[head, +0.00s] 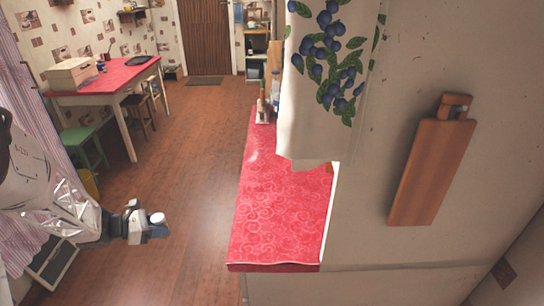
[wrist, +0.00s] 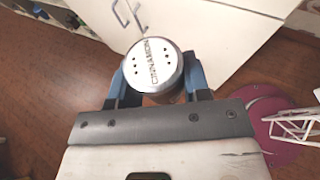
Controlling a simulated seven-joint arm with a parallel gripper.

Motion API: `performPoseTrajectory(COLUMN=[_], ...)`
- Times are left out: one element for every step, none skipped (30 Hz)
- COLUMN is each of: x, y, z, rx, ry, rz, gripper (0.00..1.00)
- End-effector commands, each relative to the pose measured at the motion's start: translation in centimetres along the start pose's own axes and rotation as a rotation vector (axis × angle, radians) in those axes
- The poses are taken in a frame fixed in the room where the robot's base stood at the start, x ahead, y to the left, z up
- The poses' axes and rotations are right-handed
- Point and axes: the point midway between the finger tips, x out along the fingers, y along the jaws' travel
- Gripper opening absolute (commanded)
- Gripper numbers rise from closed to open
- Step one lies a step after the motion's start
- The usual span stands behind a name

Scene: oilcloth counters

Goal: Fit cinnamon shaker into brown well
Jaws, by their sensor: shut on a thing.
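The cinnamon shaker (wrist: 153,62) has a round silver lid with holes and the word CINNAMON. My gripper (wrist: 158,84) is shut on it, with a blue finger on each side of the shaker in the wrist view. In the head view, my gripper (head: 149,227) is at the lower left over the floor, left of the red counter, and the shaker's pale lid (head: 157,218) shows at its tip. The shaker's body is mostly hidden under its lid. I cannot make out a brown well in either view.
The red patterned counter (head: 275,205) runs along the right, its middle clear. A hanging towel (head: 325,90) with blue berries hides part of it. Bottles (head: 264,103) stand at its far end. A red table (head: 105,77) with stools is at the far left. White cabinet doors (wrist: 215,25) are close in the wrist view.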

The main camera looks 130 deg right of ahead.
Motion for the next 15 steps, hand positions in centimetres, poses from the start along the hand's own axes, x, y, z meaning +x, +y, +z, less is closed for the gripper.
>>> performPoseTrajectory(x=[0.8, 1.2, 1.7, 2.1, 2.6, 3.0, 3.5, 3.9, 4.3, 4.7, 5.1, 5.6, 6.0, 6.3, 6.8], y=[-0.3, -0.4, -0.6, -0.8, -0.9, -1.1, -1.3, -1.5, -1.7, -1.9, -2.2, -2.4, -2.6, -2.8, -3.2], z=[0.9, 1.4, 2.1, 2.6, 3.1, 3.8, 4.3, 4.7, 5.4, 5.8, 6.3, 6.9, 7.4, 7.9, 8.5], rx=[0.002, 0.001, -0.001, -0.002, -0.002, -0.003, -0.005, -0.006, -0.007, -0.008, -0.010, -0.011, -0.011, -0.012, -0.014], ry=[0.001, 0.000, -0.001, 0.000, 0.000, 0.000, -0.001, 0.000, 0.000, 0.000, 0.000, -0.001, -0.001, 0.000, 0.000], rz=[0.001, 0.003, 0.007, 0.009, 0.011, 0.016, 0.018, 0.019, 0.024, 0.026, 0.028, 0.031, 0.034, 0.037, 0.040], gripper=[0.20, 0.20, 0.20, 0.20, 0.20, 0.20, 0.20, 0.20, 0.20, 0.20, 0.20, 0.20, 0.20, 0.20, 0.20])
